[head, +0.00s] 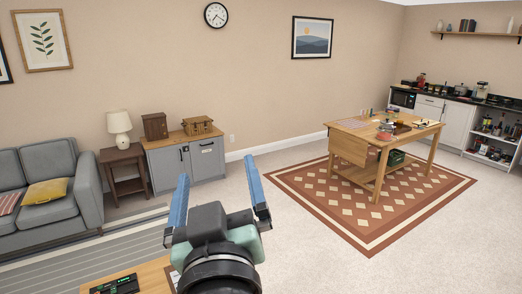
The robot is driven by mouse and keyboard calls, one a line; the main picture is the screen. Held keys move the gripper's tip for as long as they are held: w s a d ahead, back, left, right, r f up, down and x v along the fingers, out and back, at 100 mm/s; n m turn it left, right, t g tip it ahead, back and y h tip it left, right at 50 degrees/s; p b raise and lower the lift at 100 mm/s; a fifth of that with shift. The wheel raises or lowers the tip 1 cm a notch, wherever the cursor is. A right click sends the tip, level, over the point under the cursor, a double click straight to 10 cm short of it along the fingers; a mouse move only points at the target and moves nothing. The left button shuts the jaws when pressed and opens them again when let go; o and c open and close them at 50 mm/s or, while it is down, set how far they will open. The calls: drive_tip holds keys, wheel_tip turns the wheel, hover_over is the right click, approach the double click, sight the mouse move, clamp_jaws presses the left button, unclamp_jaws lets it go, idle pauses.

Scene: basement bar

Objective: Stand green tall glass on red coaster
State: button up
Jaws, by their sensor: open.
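My gripper (217,168) is in the lower middle of the head view, with its two blue fingers spread apart and nothing between them. It points out into the room, far from the wooden table (347,148) at the right. Several small items lie on that table, too small to name for sure. I cannot make out a green tall glass or a red coaster there or anywhere else in view.
A patterned red rug (335,210) lies under the table, with bare carpet around it. A grey cabinet (188,162), a side table (125,172) and a sofa (50,205) stand left. A low wooden surface (152,274) is close at bottom left. A kitchen counter (455,115) is far right.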

drive_tip(key=s+d+r+m+t+h, duration=0.1)
drive_tip(key=s+d+r+m+t, duration=0.1)
drive_tip(key=r, duration=0.8)
drive_tip(key=s+d+r+m+t+h, duration=0.2)
drive_tip(key=s+d+r+t, duration=0.2)
drive_tip(key=s+r, duration=0.5)
drive_tip(key=shift+r+m+t, duration=0.4)
drive_tip(key=shift+r+t, duration=0.15)
drive_tip(key=shift+t, duration=0.35)
drive_tip(key=shift+f, duration=0.1)
